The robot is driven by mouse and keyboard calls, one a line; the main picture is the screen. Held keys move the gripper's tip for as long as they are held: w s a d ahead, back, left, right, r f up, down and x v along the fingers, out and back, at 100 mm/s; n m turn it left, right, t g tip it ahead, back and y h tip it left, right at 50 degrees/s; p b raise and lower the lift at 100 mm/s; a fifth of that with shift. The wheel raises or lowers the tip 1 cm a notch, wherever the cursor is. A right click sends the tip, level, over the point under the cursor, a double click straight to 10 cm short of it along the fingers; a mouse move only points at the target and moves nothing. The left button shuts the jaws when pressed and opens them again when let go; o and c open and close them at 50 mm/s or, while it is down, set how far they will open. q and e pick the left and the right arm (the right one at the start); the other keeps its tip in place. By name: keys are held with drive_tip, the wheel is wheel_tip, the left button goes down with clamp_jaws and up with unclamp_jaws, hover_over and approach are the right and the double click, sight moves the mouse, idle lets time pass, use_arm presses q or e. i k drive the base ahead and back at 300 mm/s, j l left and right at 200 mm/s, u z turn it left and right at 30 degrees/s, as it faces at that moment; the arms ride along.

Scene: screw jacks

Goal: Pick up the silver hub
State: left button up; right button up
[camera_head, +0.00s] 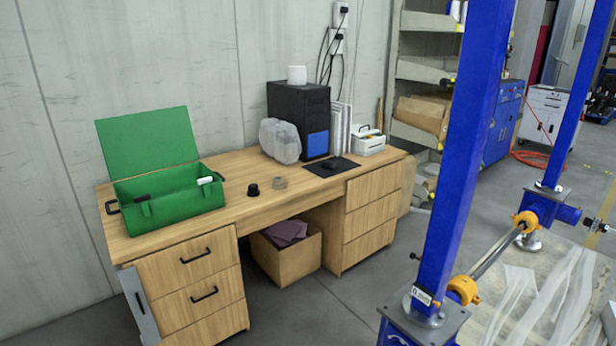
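A small silver-grey round piece (280,183), which looks like the silver hub, sits on the wooden desk top (235,205) near its middle. A black round piece (253,190) stands just to its left, a little apart. Both are small in the picture, so fine detail cannot be told. Neither of my grippers shows in the head view.
An open green toolbox (165,209) stands on the desk's left part. A blue post (461,150) rises in the right foreground.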

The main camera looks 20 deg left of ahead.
sight(278, 184)
drive_tip(key=i+j+z, duration=0.15)
drive_tip(key=i+j, duration=0.25)
drive_tip(key=i+j+z, duration=0.2)
drive_tip(key=i+j, duration=0.15)
drive_tip(key=j, duration=0.2)
drive_tip(key=i+j, duration=0.35)
drive_tip(key=j, duration=0.15)
drive_tip(key=i+j, duration=0.4)
drive_tip(key=j, duration=0.15)
